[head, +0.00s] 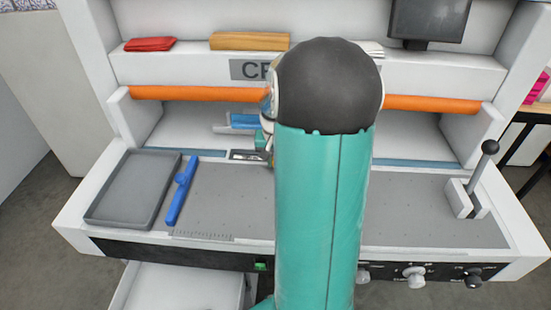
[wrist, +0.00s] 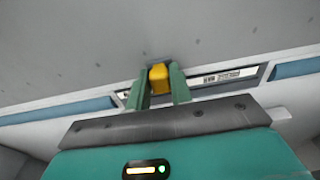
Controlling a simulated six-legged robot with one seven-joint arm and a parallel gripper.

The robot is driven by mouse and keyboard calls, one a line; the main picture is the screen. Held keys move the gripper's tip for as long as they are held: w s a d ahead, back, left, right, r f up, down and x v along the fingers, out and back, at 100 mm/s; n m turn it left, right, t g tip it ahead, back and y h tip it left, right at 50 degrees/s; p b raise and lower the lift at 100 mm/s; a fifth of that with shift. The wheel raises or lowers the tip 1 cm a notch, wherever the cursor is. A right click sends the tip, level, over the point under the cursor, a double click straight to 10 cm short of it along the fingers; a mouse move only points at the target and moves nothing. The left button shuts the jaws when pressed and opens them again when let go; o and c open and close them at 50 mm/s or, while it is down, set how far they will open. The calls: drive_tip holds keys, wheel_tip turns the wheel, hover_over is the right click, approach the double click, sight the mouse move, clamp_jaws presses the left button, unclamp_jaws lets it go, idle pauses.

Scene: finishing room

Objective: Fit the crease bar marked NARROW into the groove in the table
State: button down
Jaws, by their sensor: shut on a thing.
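In the wrist view my gripper (wrist: 160,84) is shut on a yellow block, which looks like the grip (wrist: 159,77) of a crease bar. A dark bar with a pale label (wrist: 222,77) runs behind the fingers, in line with the gap between two blue strips at the table's back edge. The label is too small to read. I cannot tell whether the bar sits down in the groove or above it; the groove is hidden. In the head view my arm hides most of the gripper (head: 267,148); the label end of the bar (head: 245,155) shows beside it.
A blue-handled tool (head: 180,190) lies beside a grey tray (head: 133,187) at left on the grey table (head: 420,215). Another blue-handled piece (head: 242,121) lies behind the gripper. An orange roller (head: 430,104) spans the back. A lever (head: 481,180) stands at right.

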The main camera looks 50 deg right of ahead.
idle(0.3)
drive_tip(key=c, duration=1.2)
unclamp_jaws()
drive_tip(key=shift+o, duration=0.2)
drive_tip(key=shift+r, duration=0.1)
wheel_tip(320, 180, up, 14)
drive_tip(key=s+a, duration=0.1)
drive_tip(key=shift+f, duration=0.25)
drive_tip(key=shift+a, duration=0.15)
